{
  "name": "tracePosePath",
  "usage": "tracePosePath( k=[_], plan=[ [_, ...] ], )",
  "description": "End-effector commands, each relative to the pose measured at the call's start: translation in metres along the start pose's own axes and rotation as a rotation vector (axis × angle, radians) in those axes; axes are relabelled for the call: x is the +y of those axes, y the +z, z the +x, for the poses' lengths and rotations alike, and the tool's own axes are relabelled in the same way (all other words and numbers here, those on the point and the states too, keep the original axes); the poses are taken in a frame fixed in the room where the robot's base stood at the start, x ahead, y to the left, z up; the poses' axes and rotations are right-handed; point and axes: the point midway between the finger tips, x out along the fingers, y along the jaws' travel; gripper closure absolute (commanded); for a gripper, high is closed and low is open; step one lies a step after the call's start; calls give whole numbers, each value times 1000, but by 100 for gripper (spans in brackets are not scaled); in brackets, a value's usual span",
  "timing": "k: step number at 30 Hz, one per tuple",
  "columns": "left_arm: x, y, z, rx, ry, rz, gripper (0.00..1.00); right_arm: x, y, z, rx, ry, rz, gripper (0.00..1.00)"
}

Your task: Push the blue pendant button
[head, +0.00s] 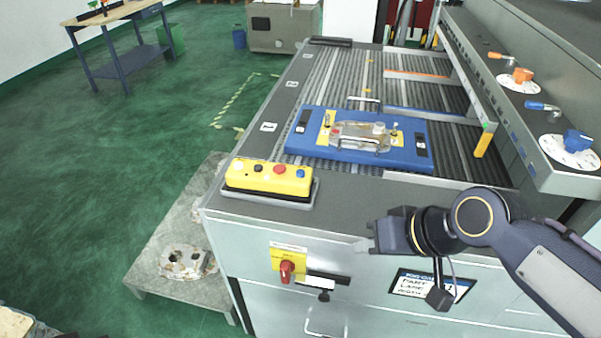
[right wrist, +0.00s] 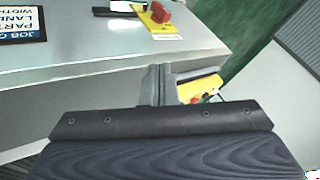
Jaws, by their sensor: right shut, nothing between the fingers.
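The yellow pendant (head: 268,178) lies in a grey holder at the near left corner of the machine top. Its row of buttons runs white, black, red and blue, with the blue button (head: 300,174) at the right end. My right gripper (head: 362,245) is shut and empty, in front of the machine's front face, lower and to the right of the pendant, apart from it. In the right wrist view the shut fingers (right wrist: 157,85) point toward the pendant (right wrist: 203,86), which is partly hidden behind the gripper. My left gripper is not in view.
A blue fixture plate (head: 350,158) with a casting stands on the conveyor behind the pendant. A red switch (head: 286,271) on a yellow plate is on the front face. A low grey pallet (head: 185,225) with castings stands at left. Space above the pendant is clear.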

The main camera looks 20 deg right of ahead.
Motion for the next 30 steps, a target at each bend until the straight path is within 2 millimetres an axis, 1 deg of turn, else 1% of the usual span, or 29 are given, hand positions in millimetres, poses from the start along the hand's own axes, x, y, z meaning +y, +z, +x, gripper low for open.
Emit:
tracePosePath(
  k=[1, 2, 3, 5, 6, 8, 9, 12, 15, 18, 21, 30],
  plan=[
    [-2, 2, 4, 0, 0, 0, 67, -5, -23, 2, 3, -21, -1, 100],
    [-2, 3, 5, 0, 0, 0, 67, -8, -37, 2, 7, -32, 0, 100],
    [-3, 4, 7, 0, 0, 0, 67, -13, -57, 3, 13, -46, 4, 100],
    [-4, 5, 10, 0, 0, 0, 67, -21, -86, 6, 22, -63, 9, 100],
    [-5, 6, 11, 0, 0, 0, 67, -26, -104, 9, 29, -73, 10, 100],
    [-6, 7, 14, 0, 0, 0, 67, -36, -131, 15, 38, -83, 12, 100],
    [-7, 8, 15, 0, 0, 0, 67, -42, -147, 19, 45, -88, 12, 100],
    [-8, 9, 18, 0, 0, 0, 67, -59, -182, 30, 63, -95, 7, 100],
    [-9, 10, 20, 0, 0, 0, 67, -74, -206, 38, 79, -98, 2, 100],
    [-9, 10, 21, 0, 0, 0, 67, -85, -221, 44, 90, -99, -5, 100],
    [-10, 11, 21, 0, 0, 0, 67, -90, -229, 46, 97, -99, -8, 100],
    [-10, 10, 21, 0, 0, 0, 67, -91, -230, 46, 99, -99, -8, 100]
  ],
)
